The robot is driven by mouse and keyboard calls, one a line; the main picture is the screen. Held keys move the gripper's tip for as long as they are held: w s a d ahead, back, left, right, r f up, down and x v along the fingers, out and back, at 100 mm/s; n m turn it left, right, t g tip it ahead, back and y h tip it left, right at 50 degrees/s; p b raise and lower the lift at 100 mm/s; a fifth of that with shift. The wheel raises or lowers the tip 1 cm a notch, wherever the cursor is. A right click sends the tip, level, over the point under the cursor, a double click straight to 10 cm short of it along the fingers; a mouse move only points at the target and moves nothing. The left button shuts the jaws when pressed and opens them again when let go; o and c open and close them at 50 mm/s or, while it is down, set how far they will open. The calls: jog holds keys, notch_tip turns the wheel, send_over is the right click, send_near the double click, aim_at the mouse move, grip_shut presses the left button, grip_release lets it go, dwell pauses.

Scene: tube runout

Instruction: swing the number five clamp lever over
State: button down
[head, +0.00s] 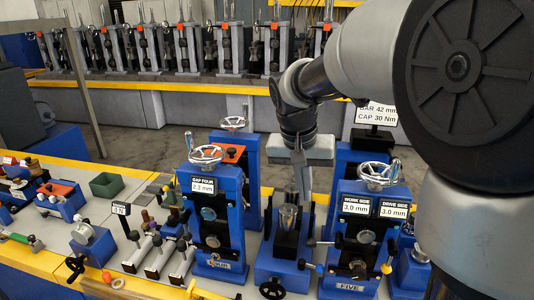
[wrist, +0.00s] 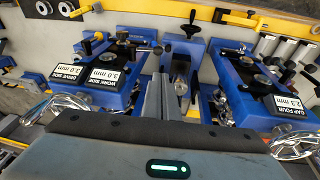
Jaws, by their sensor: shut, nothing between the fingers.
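The blue stand labelled FIVE (head: 349,240) stands right of centre, with two 3.0 mm signs and a silver handwheel (head: 378,176) on top. In the wrist view the FIVE stand (wrist: 124,65) is at left. My gripper (head: 303,195) points down, shut and empty, above the blue middle unit left of FIVE. It shows in the wrist view too (wrist: 165,92), apart from the levers.
The GAP FOUR stand (head: 216,225) rises close at left of my gripper, with a silver handwheel (head: 205,154). A black hand knob (head: 272,289) sits at the middle unit's front. Small fixtures and a green bin (head: 105,185) lie at left.

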jog(key=shift+w+a+f, duration=0.2)
jog(key=shift+w+f, duration=0.9)
jog(key=shift+f, duration=0.15)
jog(key=shift+s+d+x, duration=0.15)
jog(key=shift+s+x, duration=0.2)
jog(key=shift+x, duration=1.9)
jog(key=shift+s+d+x, duration=0.1)
jog(key=shift+s+x, duration=0.25)
jog(key=shift+x, duration=1.9)
jog(key=shift+s+d+x, duration=0.15)
jog(key=shift+s+x, duration=0.2)
jog(key=shift+x, duration=1.9)
jog(key=shift+f+b, duration=0.2)
jog(key=shift+b, duration=0.1)
jog(key=shift+f, duration=0.1)
